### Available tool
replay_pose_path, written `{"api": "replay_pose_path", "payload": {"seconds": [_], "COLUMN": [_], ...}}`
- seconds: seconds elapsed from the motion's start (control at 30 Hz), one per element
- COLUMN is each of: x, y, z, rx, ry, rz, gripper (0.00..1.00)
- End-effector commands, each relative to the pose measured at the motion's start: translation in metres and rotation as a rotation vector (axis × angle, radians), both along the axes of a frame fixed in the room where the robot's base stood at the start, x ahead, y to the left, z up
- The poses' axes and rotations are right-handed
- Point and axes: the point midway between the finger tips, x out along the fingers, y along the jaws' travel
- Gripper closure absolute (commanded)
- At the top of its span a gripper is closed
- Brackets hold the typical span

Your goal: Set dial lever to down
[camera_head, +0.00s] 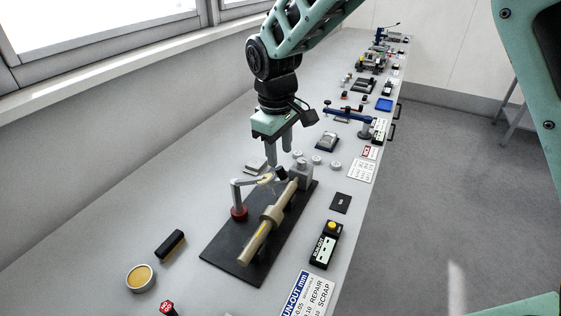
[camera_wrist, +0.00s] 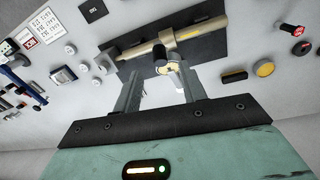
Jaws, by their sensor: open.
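The dial fixture has a grey upright post (camera_head: 236,196) on a round red foot, with a thin arm reaching right to a small dark dial (camera_head: 281,173) above a tan shaft (camera_head: 262,232). The dial also shows in the wrist view (camera_wrist: 160,56), with a pale grey bar (camera_wrist: 175,74) beside it. I cannot tell which part is the lever or its setting. My gripper (camera_head: 279,158) points down, open and empty, just above and behind the dial. In the wrist view its fingers (camera_wrist: 160,85) stand apart, and the right finger partly hides the pale bar.
The shaft lies on a black base plate (camera_head: 226,258) with a grey block (camera_head: 300,173) at its far end. A run-out box with a yellow button (camera_head: 326,245) stands to the right. A yellow-topped disc (camera_head: 141,277) and black block (camera_head: 170,244) lie left. Several fixtures line the bench behind.

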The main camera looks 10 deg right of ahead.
Motion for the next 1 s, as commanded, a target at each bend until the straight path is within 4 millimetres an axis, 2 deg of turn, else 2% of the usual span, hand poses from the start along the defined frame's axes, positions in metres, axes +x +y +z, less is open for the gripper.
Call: {"api": "replay_pose_path", "payload": {"seconds": [0.2,0.33,0.73,0.87,0.9,1.0], "x": [0.002,0.003,0.004,0.004,0.004,0.004], "y": [-0.002,-0.003,-0.003,-0.003,-0.003,-0.003], "z": [-0.036,-0.050,-0.057,-0.057,-0.057,-0.057], "rx": [-0.002,0.000,0.001,0.001,0.001,0.001], "ry": [0.003,0.001,-0.001,-0.001,-0.001,-0.001], "rz": [0.000,-0.001,0.000,0.000,0.000,0.000], "gripper": [0.58,0.58,0.58,0.95,1.00,1.00]}}
